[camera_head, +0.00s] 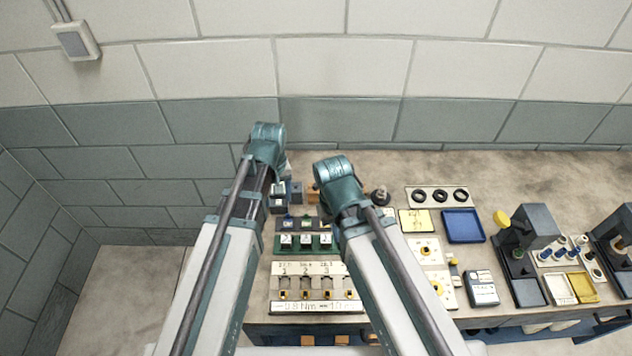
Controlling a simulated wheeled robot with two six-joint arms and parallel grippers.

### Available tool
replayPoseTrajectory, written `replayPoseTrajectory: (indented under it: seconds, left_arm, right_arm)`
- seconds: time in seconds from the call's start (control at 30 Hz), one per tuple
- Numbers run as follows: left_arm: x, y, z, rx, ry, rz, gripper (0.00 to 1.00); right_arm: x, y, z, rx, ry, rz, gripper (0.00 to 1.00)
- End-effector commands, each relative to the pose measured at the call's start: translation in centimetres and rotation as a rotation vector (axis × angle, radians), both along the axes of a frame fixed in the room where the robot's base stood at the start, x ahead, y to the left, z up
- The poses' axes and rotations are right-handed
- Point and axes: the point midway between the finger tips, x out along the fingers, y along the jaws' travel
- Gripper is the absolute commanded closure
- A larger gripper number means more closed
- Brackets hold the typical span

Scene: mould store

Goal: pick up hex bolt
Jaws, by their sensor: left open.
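I cannot make out the hex bolt for certain at this size. My left arm reaches up from the bottom, and its gripper (288,191) shows small and partly hidden beyond the arm, open, near the back left of the bench (550,180). I cannot see anything between its fingers. My right arm reaches up beside it, and its bent joint hides its gripper. The arms also cover part of the bench between and behind them.
A numbered white panel (312,268) and a green-edged rack (306,242) stand at the left. To the right are a plate with black rings (440,196), a blue tray (463,226), a dark machine (525,240) and a holder with blue-topped pieces (562,250). The back right is clear.

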Motion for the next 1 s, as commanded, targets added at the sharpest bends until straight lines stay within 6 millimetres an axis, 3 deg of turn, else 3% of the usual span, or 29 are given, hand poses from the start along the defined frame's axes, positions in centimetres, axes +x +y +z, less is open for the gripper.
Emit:
replayPoseTrajectory:
  seconds: [0.03, 0.27, 0.5, 0.6, 0.8, 1.0]
  left_arm:
    - [1.4, -0.3, 0.4, -0.004, -0.002, 0.048, 0.4]
    - [5.9, -1.9, 1.0, -0.021, -0.003, 0.307, 0.4]
    - [12.3, -6.4, 1.4, -0.031, 0.006, 0.689, 0.4]
    - [14.0, -8.3, 1.5, -0.031, 0.012, 0.825, 0.4]
    - [15.3, -10.2, 1.5, -0.028, 0.016, 0.964, 0.4]
    - [15.2, -10.3, 1.3, -0.028, 0.016, 0.98, 0.4]
  right_arm:
    - [0.0, 0.0, 0.4, 0.0, 0.0, -0.001, 1.0]
    - [0.0, 0.0, 1.0, 0.0, 0.0, -0.002, 1.0]
    - [0.0, 0.0, 1.4, 0.0, 0.0, -0.003, 1.0]
    - [0.0, 0.0, 1.4, 0.0, 0.0, -0.003, 1.0]
    - [0.0, 0.0, 1.4, 0.0, 0.0, -0.003, 1.0]
    - [0.0, 0.0, 1.3, 0.0, 0.0, -0.003, 1.0]
